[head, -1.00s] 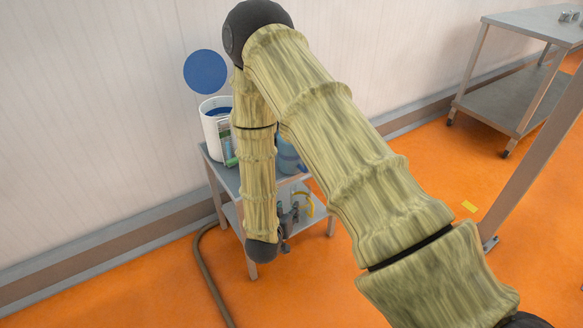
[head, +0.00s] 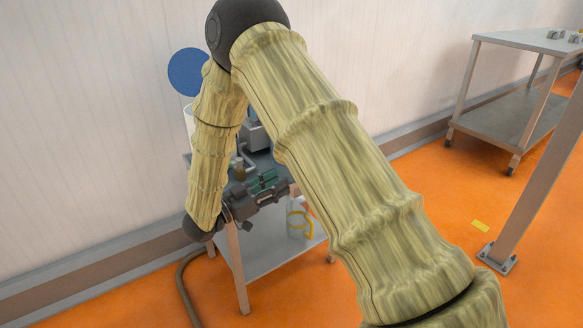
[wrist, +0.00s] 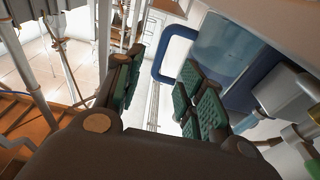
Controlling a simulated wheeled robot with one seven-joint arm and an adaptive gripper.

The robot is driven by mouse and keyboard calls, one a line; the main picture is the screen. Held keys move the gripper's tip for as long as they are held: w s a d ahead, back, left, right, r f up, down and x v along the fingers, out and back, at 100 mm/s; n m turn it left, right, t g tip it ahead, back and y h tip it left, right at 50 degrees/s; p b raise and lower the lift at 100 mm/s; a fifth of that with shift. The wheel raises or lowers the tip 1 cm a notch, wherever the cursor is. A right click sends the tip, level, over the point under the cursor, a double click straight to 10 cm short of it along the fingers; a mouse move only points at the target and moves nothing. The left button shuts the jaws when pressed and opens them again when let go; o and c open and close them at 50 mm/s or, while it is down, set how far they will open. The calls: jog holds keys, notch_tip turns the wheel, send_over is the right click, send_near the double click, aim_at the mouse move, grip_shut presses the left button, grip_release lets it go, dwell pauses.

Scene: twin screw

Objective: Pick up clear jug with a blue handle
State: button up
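In the wrist view, the jug (wrist: 225,45) has a see-through bluish body, with a blue loop handle (wrist: 163,58) on its left side. My gripper (wrist: 160,90) is open, with green ribbed pads on both sides. The handle shows beyond the gap between the pads, nearer the right-hand pads; I cannot tell if they touch. In the head view, my gripper (head: 262,184) is over the front part of the small cart's top. The jug cannot be clearly made out there, behind my arm and gripper.
The small metal cart (head: 240,262) stands by the wall. A jug with a yellow handle (head: 298,222) is on its lower shelf. A grey box-like thing (wrist: 285,92) is right of my gripper in the wrist view. Another metal table (head: 510,110) stands at the right back.

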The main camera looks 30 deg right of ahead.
jog(key=shift+w+d+r+b, duration=0.2)
jog(key=shift+d+r+b, duration=0.35)
jog(key=shift+d, duration=1.15)
jog(key=shift+w+d+r+b, duration=0.2)
jog(key=shift+d+b, duration=0.6)
jog(key=shift+d, duration=0.95)
jog(key=shift+w+d+r+b, duration=0.15)
jog(key=shift+d+r+b, duration=0.4)
jog(key=shift+d, duration=1.15)
jog(key=shift+f, duration=0.15)
grip_shut()
